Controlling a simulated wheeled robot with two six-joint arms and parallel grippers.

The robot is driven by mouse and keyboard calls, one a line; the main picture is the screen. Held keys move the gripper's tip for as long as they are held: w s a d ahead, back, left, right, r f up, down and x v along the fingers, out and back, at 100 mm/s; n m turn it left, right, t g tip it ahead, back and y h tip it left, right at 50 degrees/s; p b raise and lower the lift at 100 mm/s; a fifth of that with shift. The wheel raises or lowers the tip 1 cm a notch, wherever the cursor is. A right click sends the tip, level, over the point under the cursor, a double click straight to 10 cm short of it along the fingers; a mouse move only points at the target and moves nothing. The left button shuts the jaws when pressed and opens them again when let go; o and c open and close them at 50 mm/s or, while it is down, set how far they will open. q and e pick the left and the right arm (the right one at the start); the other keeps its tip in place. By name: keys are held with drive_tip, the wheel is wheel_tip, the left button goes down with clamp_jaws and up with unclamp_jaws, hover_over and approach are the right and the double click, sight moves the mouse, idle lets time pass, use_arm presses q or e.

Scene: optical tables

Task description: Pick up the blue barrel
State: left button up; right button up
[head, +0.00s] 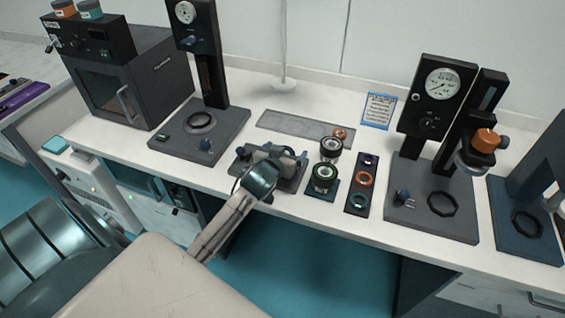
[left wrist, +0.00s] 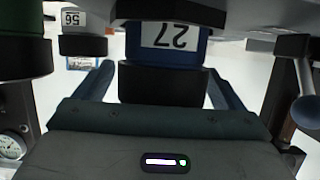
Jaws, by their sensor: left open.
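The blue barrel (left wrist: 175,48), with a white label marked 27 and black bands, shows in the left wrist view, upside down. It lies between the two fingers of my left gripper (left wrist: 160,88), which is open with a finger on either side of it. I cannot tell whether the fingers touch it. In the head view my left gripper (head: 264,185) is over the front of a dark fixture (head: 242,155) on the bench. The gripper hides the blue barrel there, so I cannot make it out. My right gripper is not in view.
Close right of my gripper stand a green-banded barrel (head: 324,177) and a black barrel (head: 331,148). A dark tray with rings (head: 353,197) lies beyond them. Gauge stands (head: 205,122) (head: 440,195) rise on both sides.

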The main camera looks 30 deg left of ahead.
use_arm(q)
drive_tip(key=shift+c, duration=0.2)
drive_tip(key=c, duration=1.1)
drive_tip(key=shift+r, duration=0.1)
